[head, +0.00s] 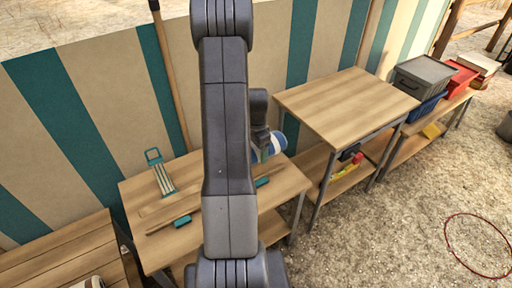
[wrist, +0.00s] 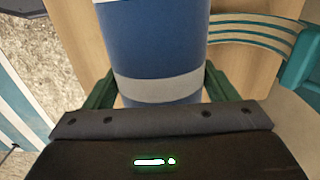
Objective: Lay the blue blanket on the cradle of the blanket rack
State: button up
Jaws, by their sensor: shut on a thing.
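The blue blanket (wrist: 155,45) is a roll with pale bands. My gripper (wrist: 158,86) is shut on it, with one green finger on each side, in the wrist view. In the head view the blanket (head: 272,145) shows just right of my arm, above the right part of the low wooden table. A teal frame with pale slats (head: 162,176) is at the table's left; it looks like part of the blanket rack. A slatted teal piece (wrist: 292,50) also shows at the wrist view's right. Two teal pieces lie near my arm; I cannot tell whether they form the cradle.
The low table (head: 140,200) stands against a striped wall. A taller, bare wooden table (head: 345,100) is to its right, with red and yellow items on its shelf. Farther right are a grey box (head: 422,75) and a red box (head: 458,78). A long pole leans behind. Gravel lies in front.

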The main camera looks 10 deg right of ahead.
jog(key=shift+f+b, duration=2.05)
jog(key=shift+f, duration=1.2)
jog(key=o, duration=1.2)
notch_tip(320, 180, up, 14)
jog(key=shift+f+p, duration=0.1)
jog(key=shift+p, duration=1)
